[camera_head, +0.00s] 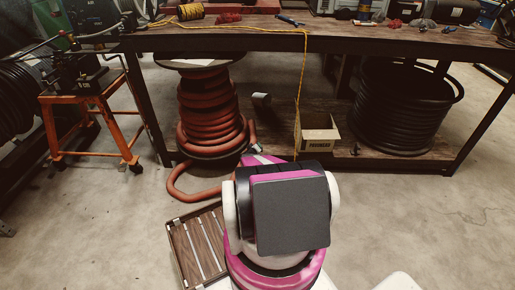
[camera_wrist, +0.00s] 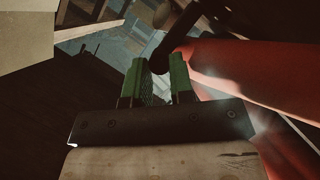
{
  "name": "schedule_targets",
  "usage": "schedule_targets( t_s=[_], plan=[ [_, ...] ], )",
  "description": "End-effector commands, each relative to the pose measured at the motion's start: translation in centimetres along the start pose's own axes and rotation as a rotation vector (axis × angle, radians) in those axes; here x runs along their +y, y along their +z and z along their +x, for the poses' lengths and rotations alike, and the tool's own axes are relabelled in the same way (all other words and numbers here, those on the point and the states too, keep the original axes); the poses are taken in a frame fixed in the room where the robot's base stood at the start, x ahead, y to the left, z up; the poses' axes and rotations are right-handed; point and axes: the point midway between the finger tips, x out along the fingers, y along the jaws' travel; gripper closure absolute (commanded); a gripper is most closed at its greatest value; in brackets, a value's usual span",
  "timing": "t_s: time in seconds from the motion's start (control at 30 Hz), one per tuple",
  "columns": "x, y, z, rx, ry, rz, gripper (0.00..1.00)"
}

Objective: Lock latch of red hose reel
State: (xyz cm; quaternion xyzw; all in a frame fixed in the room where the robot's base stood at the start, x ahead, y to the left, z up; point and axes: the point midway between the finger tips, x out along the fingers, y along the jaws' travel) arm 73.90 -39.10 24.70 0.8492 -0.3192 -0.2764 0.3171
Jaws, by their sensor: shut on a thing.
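The red hose reel (camera_head: 208,112) stands upright under the workbench, left of centre in the head view. Its loose hose loops out onto the floor. In the wrist view, red hose (camera_wrist: 255,70) fills the right side. A dark rod with a rounded end (camera_wrist: 160,58), apparently the latch, reaches down to my gripper (camera_wrist: 163,72). My gripper's green fingers are shut on this rod near its end. In the head view my own arm hides the gripper and the latch. I cannot tell the latch's full position.
The workbench (camera_head: 330,42) overhangs the reel. On its lower shelf are an open cardboard box (camera_head: 318,136), a small can (camera_head: 262,100) and a black hose coil (camera_head: 402,108). A yellow rope (camera_head: 301,90) hangs down in front. An orange stand (camera_head: 92,125) is at left.

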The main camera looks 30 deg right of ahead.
Motion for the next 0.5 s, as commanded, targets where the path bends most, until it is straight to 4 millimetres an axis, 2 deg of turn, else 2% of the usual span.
schedule_targets(
  t_s=[0.37,0.4,0.47,0.5],
  plan=[
    [-0.12,-0.06,-0.04,0.001,-0.002,-0.006,1.0],
    [-0.13,-0.07,-0.04,0.002,-0.002,-0.006,0.69],
    [-0.12,-0.06,-0.03,0.002,-0.002,-0.006,0.53],
    [-0.12,-0.06,-0.03,0.002,-0.002,-0.006,0.53]
  ],
)
